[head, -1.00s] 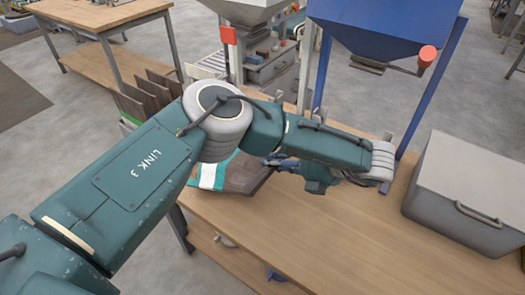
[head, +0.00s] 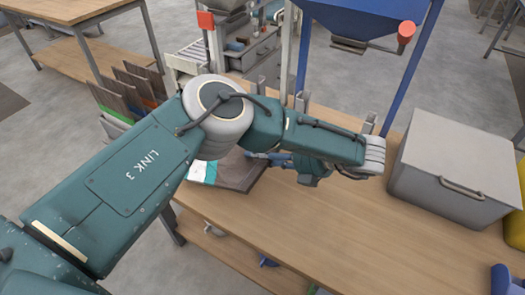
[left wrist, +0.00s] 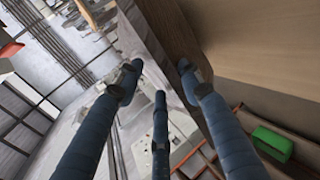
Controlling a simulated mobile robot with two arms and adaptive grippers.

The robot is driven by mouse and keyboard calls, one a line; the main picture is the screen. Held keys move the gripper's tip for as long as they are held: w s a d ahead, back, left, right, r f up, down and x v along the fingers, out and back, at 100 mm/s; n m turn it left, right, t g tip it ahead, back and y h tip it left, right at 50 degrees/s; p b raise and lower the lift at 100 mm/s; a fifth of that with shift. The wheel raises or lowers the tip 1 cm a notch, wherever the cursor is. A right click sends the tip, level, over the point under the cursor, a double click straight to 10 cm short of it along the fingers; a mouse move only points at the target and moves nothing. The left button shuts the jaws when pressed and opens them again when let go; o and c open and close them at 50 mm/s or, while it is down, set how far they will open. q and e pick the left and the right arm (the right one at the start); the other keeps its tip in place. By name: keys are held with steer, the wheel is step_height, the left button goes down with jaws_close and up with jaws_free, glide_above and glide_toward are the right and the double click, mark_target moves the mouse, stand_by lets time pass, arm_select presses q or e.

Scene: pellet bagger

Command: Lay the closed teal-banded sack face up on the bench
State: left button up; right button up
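The teal-banded sack (head: 234,171) is over the left end of the bench (head: 330,222), partly hidden behind my left arm. Its brown body and white-and-teal band show below the arm. I cannot tell whether it touches the bench. My left gripper (head: 268,157) is at the sack's right side. In the left wrist view, the blue fingers of my left gripper (left wrist: 158,70) straddle the edge of the grey-brown sack (left wrist: 153,40) and appear closed on it.
A grey lidded box (head: 452,170) stands on the bench at the right. A blue hopper frame (head: 428,75) rises behind the bench. Several sacks (head: 130,92) stand in a rack at the left. The bench's front middle is clear. A blue object (head: 502,280) shows at lower right.

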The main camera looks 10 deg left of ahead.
arm_select(q)
steer(key=shift+s+d+r, duration=0.1)
steer(key=shift+d+r, duration=0.15)
steer(key=shift+d, duration=0.1)
steer(key=v, duration=0.6)
steer(key=shift+d+r, duration=0.2)
steer(key=shift+s, duration=0.1)
